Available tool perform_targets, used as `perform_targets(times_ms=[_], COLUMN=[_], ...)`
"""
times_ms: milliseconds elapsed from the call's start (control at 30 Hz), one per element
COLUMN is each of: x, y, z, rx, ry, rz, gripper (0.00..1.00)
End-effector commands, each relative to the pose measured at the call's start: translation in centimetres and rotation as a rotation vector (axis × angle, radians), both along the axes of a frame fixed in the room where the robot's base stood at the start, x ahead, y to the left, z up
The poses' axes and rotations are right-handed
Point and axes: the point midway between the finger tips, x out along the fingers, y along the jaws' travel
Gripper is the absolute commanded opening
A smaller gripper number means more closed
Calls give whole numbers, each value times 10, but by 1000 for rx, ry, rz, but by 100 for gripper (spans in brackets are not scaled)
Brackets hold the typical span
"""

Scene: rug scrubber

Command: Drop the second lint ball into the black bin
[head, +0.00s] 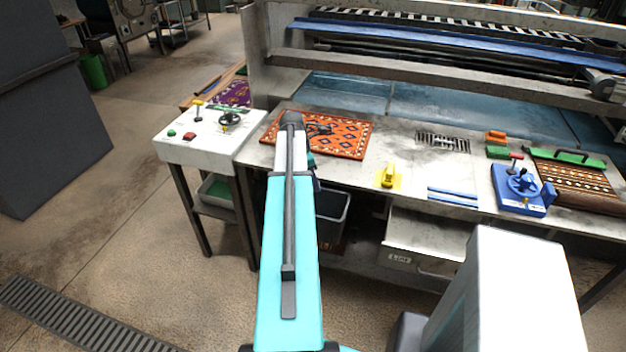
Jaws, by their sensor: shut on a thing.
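My arm reaches up the middle of the head view. My gripper (319,129) shows as small dark parts just right of the arm's dark end joint, over the orange patterned rug (350,139) on the metal table. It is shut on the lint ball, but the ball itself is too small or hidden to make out. The black bin (333,230) stands below the table's front edge, right of my arm, and is lower in the picture than my gripper. My arm hides its left side, and its contents cannot be seen.
A white control stand (205,140) with buttons and a handwheel is at left. On the table (440,185) are a yellow tool (388,176), blue strips (452,193), a drain grate (443,142) and a blue device (521,188). A drawer (425,245) juts out right of the bin.

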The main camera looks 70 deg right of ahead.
Motion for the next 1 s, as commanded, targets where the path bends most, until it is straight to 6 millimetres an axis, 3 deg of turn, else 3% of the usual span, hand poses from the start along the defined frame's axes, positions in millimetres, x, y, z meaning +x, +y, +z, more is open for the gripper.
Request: perform_targets(times_ms=[433,933,967,1000], x=[0,0,0,0], y=[0,0,0,0], z=[-41,-47,-47,-47], rx=[-1,0,0,0], ry=[-1,0,0,0], rz=[-1,0,0,0], gripper=[13,13,37,44])
